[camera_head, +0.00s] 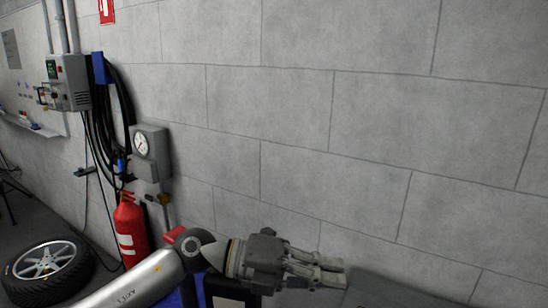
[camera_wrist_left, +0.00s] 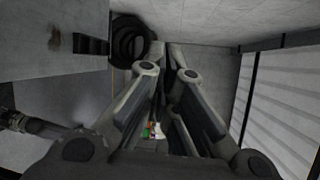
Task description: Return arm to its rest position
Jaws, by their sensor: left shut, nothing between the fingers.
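My left gripper (camera_head: 330,272) is at the bottom middle of the head view, its arm coming in from the lower left. Its fingers point right, in front of the grey block wall, and are shut with nothing between them. In the left wrist view the two fingers of my left gripper (camera_wrist_left: 165,72) come together near the top middle.
A grey control box (camera_head: 69,82), a dial box (camera_head: 152,152) and black cables (camera_head: 124,95) hang on the wall. A grey surface (camera_head: 385,292) lies at the bottom right.

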